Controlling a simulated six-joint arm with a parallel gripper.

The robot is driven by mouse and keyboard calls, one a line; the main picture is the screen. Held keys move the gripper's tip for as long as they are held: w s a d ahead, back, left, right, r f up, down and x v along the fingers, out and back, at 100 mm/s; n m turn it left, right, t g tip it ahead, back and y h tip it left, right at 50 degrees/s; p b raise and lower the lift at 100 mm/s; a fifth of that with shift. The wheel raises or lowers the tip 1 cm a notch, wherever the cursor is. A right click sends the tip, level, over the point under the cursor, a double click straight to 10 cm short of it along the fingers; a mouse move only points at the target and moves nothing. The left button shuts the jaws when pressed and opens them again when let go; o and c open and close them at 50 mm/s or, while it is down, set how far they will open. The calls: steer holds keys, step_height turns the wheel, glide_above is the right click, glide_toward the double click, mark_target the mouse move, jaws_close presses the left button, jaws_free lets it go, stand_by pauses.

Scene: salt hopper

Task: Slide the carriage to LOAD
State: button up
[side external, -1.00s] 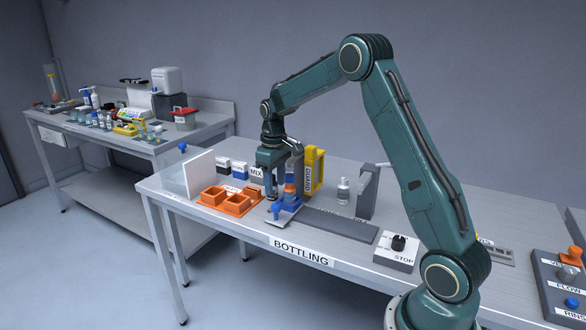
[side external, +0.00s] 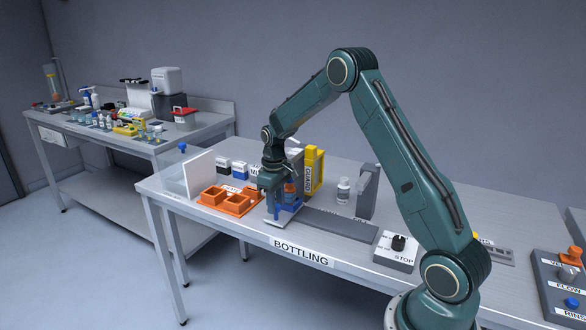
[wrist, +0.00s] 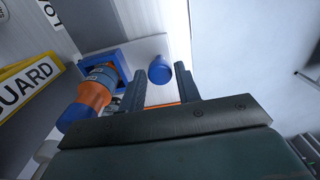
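The blue carriage (side external: 291,206) sits at the left end of the dark track (side external: 338,224), close to the orange rack. It holds an upright blue-and-orange bottle (wrist: 92,95), partly hidden behind my gripper in the side view. A round blue knob (wrist: 159,69) stands beside the bottle in the wrist view. My gripper (wrist: 162,84) is open, pointing down, with a finger on either side of the knob and gaps visible. The side view shows my gripper (side external: 271,203) low over the knob. Whether the fingers touch it cannot be told. The LOAD mark is not readable.
The orange rack (side external: 231,200) stands close on the left. A yellow GUARD piece (side external: 314,170) stands behind the carriage. A clear bottle (side external: 343,190) and a grey upright post (side external: 367,190) stand near the track's right part. A STOP dial box (side external: 397,249) lies further right.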

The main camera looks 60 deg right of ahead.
jaws_close()
steer(key=shift+s, duration=0.1)
steer(key=shift+s, duration=5.4)
steer(key=shift+o, duration=2.1)
jaws_free()
steer(key=shift+r, duration=0.1)
step_height(320, 180, up, 14)
